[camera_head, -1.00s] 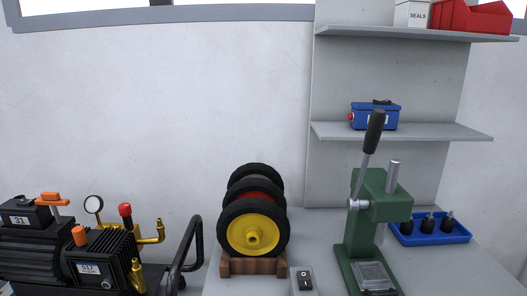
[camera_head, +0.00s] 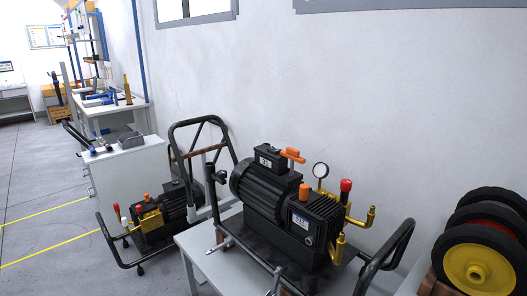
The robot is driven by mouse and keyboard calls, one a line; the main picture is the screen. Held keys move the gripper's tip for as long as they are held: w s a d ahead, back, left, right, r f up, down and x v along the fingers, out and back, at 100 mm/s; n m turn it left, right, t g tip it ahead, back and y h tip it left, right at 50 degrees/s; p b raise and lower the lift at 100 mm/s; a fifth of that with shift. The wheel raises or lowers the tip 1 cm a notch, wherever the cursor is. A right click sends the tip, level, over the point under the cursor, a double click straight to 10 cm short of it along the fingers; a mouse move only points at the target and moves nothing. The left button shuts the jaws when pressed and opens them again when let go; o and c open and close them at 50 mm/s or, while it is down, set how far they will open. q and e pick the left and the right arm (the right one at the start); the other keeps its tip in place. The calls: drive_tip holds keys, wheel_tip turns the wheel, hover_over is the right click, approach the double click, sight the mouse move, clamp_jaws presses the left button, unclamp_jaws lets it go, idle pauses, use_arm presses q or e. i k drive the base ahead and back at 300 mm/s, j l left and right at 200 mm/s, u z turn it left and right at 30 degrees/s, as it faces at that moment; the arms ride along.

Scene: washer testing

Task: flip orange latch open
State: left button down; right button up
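A black pump (camera_head: 265,200) with brass pipes sits on a grey table in the middle of the head view. An orange T-shaped part (camera_head: 291,155), which may be the orange latch, stands on its top beside a small black box. An orange cap (camera_head: 304,190) sits lower on the same pump. A second, smaller black pump (camera_head: 178,203) on a cart at the left also has an orange cap (camera_head: 145,197). I cannot tell for certain which orange part is the latch. Neither of my grippers is in view.
A round gauge (camera_head: 321,170) and a red-topped valve (camera_head: 346,186) rise from the pump. Black tube handles (camera_head: 400,245) flank it. Wheels (camera_head: 480,262) stand at the right. A grey cabinet (camera_head: 132,178) and open floor (camera_head: 40,215) lie at the left.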

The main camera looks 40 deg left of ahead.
sight(290, 153)
drive_tip(key=u, duration=0.9)
